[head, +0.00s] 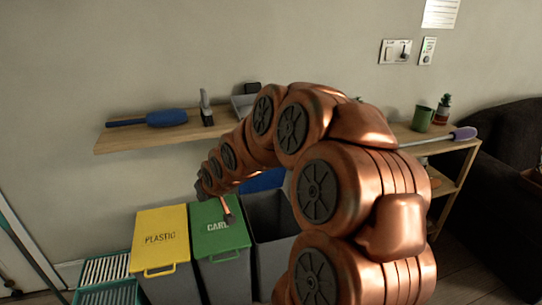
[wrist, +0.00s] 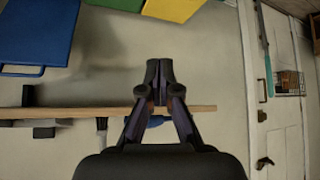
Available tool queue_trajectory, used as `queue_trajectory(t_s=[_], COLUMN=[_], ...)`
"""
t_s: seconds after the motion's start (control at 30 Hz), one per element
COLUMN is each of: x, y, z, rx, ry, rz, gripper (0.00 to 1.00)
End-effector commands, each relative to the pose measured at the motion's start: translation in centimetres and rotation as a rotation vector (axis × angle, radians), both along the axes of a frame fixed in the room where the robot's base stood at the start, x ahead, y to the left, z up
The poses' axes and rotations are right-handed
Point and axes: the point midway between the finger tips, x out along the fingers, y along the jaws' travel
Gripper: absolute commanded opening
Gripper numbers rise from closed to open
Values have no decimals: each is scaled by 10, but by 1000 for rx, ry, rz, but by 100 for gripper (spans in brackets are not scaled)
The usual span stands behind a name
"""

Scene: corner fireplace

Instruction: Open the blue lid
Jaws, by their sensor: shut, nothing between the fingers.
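The blue lid (head: 262,181) stands raised behind its grey bin (head: 272,222), whose dark inside shows from above; my arm hides part of both in the head view. In the wrist view, which looks upside down, the blue lid (wrist: 40,32) fills the upper left, with its handle (wrist: 22,71) along its lower edge. My gripper (wrist: 158,68) is shut and empty, to the right of the lid in that view and apart from it. In the head view I cannot make out the fingers clearly.
A yellow-lidded bin (head: 161,240) and a green-lidded bin (head: 219,228) stand left of the blue one, both shut. A wooden wall shelf (head: 125,138) above holds a blue brush (head: 167,118). Green crates (head: 105,270) stand far left. A dark sofa (head: 507,150) is at right.

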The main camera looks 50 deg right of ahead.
Motion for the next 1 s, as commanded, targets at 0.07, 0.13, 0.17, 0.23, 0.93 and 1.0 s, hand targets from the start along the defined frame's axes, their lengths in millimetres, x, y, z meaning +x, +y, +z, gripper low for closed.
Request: queue_trajectory(t_s=[0.07,0.13,0.17,0.23,0.93,1.0], x=[21,37,44,57,28,23], y=[-28,-52,-62,-88,-334,-342], z=[-22,-28,-31,-38,-88,-90], rx=[-3,-12,-16,-28,-258,-270], ry=[-77,-156,-188,-266,-915,-935], rz=[-26,-47,-56,-80,-355,-366], gripper=[0,0,0,0,0,0])
